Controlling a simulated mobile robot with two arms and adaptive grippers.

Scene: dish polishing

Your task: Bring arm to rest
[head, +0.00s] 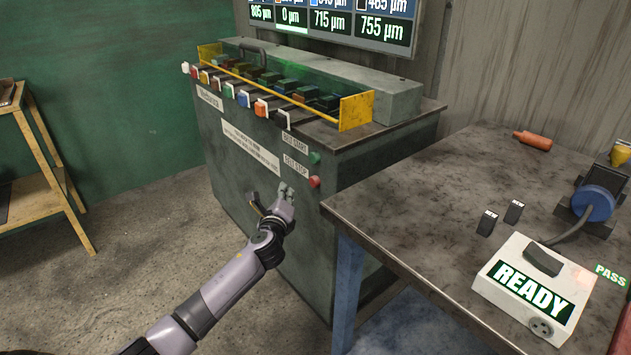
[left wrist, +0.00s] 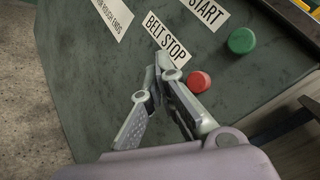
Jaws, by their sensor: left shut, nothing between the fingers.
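My left gripper (head: 286,190) is shut and empty in front of the dark green machine cabinet (head: 235,145), just left of the red belt stop button (head: 314,182). In the left wrist view the closed fingertips (left wrist: 160,70) lie over the cabinet face below the "BELT STOP" label (left wrist: 165,38), left of the red button (left wrist: 199,82). I cannot tell whether the fingers touch the panel. The green belt start button (head: 315,158) is above the red one. My right gripper is not in view.
A metal table (head: 400,195) stands at the right with a "READY" box (head: 530,290), two small dark blocks marked "NEW" (head: 487,222), a blue wheel device (head: 594,203) and an orange bottle (head: 532,140). A wooden stand (head: 42,185) is at the left. The floor (head: 140,260) between is clear.

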